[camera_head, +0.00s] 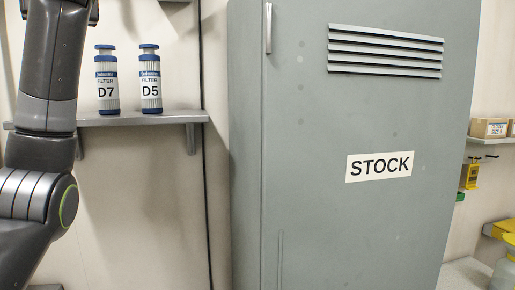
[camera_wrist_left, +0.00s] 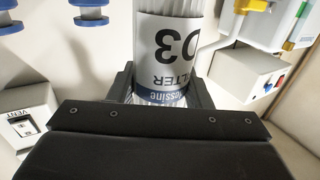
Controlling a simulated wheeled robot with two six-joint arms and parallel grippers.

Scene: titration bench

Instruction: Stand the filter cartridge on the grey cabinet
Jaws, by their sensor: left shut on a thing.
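A clear filter cartridge (camera_wrist_left: 180,12) with a white label reading D3 and a blue band is in the left wrist view, its lettering upside down there. My left gripper (camera_wrist_left: 160,92) is shut on it, with a dark finger on each side. Its far end runs out of the picture. The tall grey cabinet (camera_head: 300,190) fills the middle of the head view, with a STOCK label and a louvred vent on its front. Its top is above the picture and hidden. Neither gripper shows in the head view; only my left arm does, at the left edge.
Two more filter cartridges, D7 (camera_head: 107,82) and D5 (camera_head: 150,80), stand upright on a wall shelf (camera_head: 165,117) left of the cabinet. A shelf with cardboard boxes (camera_head: 488,128) is at the right. A VENT box (camera_wrist_left: 22,115) and a white unit (camera_wrist_left: 245,75) flank the held cartridge.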

